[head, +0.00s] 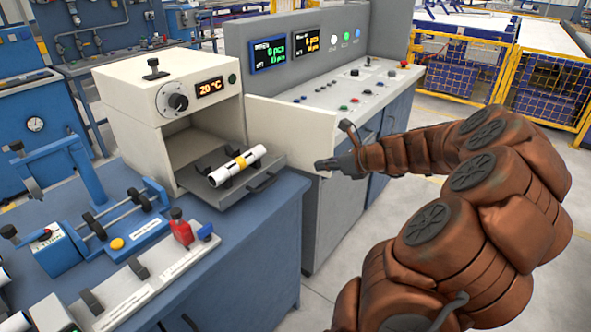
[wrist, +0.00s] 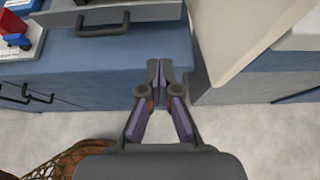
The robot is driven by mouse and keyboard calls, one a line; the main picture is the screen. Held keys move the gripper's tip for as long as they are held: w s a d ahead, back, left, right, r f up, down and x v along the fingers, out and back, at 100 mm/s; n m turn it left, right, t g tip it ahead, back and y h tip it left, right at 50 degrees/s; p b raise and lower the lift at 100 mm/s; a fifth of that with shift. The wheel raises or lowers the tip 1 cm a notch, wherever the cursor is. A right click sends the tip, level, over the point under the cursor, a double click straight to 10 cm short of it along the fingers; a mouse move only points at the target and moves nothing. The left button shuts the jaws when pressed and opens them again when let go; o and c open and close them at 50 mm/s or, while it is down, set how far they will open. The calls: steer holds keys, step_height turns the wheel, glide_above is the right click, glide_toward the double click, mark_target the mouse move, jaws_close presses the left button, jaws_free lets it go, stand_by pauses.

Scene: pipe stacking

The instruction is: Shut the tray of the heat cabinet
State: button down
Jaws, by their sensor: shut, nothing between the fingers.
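The heat cabinet (head: 130,112) is a cream box with a dial and a display reading 20 °C. Its grey tray (head: 226,192) is pulled out at the front. A white pipe with a yellow band (head: 238,166) lies on black supports on the tray. The tray's dark handle (head: 263,183) faces right; a dark handle (wrist: 103,27) also shows at upper left in the wrist view. The cabinet's cream door (head: 291,135) stands open. My gripper (head: 322,165) is shut and empty, to the right of the tray and apart from it; its closed fingers (wrist: 160,70) point forward in the wrist view.
The blue bench (head: 255,235) carries a blue fixture with rollers (head: 110,215) and a red-and-blue clamp (head: 187,230). A grey control console (head: 345,85) stands behind the open door. Floor shows between bench and console.

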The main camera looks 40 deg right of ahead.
glide_toward(280, 166)
steer(key=x, duration=0.5)
steer(key=shift+s+a+f, duration=0.1)
steer(key=shift+s+f, duration=0.05)
steer(key=shift+f, duration=0.25)
steer(key=shift+w, duration=0.35)
steer(key=shift+w+a, duration=0.15)
steer(key=shift+w, duration=0.3)
steer(key=shift+p, duration=0.35)
